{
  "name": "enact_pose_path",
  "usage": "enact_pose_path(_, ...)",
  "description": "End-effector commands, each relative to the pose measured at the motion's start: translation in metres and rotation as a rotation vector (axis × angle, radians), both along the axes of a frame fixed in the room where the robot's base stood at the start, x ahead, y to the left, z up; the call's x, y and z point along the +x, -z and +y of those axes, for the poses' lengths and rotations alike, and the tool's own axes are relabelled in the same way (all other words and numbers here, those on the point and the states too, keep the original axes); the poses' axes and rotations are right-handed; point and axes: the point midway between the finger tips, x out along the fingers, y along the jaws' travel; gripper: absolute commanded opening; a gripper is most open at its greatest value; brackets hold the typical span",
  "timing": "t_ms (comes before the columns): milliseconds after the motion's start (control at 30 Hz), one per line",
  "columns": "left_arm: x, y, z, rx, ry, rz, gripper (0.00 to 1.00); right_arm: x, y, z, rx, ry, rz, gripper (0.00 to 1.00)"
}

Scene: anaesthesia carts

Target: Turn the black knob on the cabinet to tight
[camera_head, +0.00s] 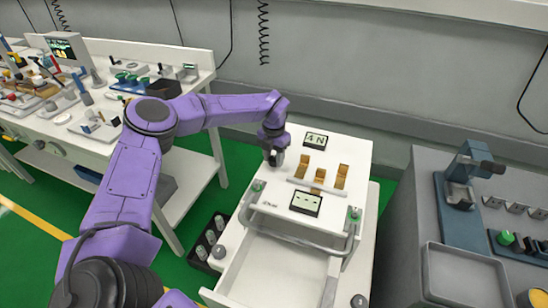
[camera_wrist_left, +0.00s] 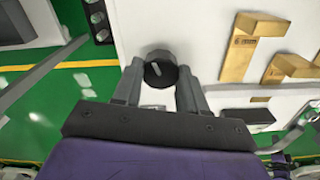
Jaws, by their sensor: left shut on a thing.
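The black knob (camera_wrist_left: 161,70) stands out from the white cabinet top and has a pale line across its dark face. In the wrist view my left gripper (camera_wrist_left: 160,88) has one finger on each side of the knob and is shut on it. In the head view my left gripper (camera_head: 275,154) is at the back left of the white cabinet (camera_head: 345,150) and mostly hides the knob. A small display (camera_head: 316,139) on the cabinet top reads "4 N". My right gripper is not in view.
Tan brackets (camera_head: 341,176) and a second display (camera_head: 305,202) sit right of my gripper on the cabinet. A grey handle (camera_head: 300,240) spans above an open, empty-looking drawer (camera_head: 275,272). A grey cart (camera_head: 405,215) stands right, a cluttered white bench (camera_head: 205,82) left.

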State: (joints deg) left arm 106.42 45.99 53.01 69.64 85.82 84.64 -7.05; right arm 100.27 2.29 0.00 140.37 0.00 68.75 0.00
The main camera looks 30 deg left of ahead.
Motion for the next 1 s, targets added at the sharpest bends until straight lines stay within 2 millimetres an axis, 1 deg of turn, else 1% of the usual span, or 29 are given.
enact_pose_path(200, 0.001, -0.0019, 0.0007, 0.0, 0.169, -0.003, 0.11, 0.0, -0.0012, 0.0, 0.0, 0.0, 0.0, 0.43)
enact_pose_path(500, 0.0013, -0.0019, 0.0015, 0.001, 0.326, -0.004, 0.11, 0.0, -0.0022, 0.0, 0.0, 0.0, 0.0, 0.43)
enact_pose_path(700, 0.0014, -0.0019, 0.0017, 0.001, 0.371, -0.004, 0.11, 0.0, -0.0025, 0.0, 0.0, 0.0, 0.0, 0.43)
enact_pose_path(1000, 0.0016, -0.002, 0.0018, 0.002, 0.386, -0.005, 0.11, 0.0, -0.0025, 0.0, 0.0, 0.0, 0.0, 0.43)
